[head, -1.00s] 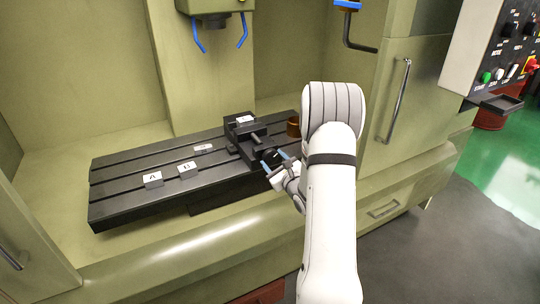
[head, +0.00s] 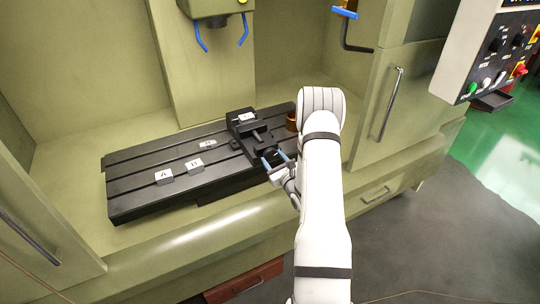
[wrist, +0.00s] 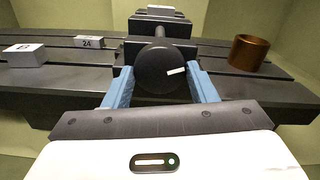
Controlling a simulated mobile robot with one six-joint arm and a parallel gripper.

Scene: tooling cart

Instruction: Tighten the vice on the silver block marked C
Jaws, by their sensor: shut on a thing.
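The black vice (head: 240,124) stands on the right part of the slotted machine table. A white-topped block (head: 246,117) sits at its far end, apparently between the jaws; its mark is too small to read. In the wrist view the block's pale top (wrist: 160,8) shows at the upper edge, mostly hidden by the vice. My gripper (head: 274,158) is at the near end of the vice. Its blue fingers are shut on the vice's round black knob (wrist: 158,72), one on each side. A white line on the knob slants slightly, rising to the right.
A copper-coloured ring (wrist: 249,52) stands right of the vice. Blue-tipped hooks (head: 242,38) hang above.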

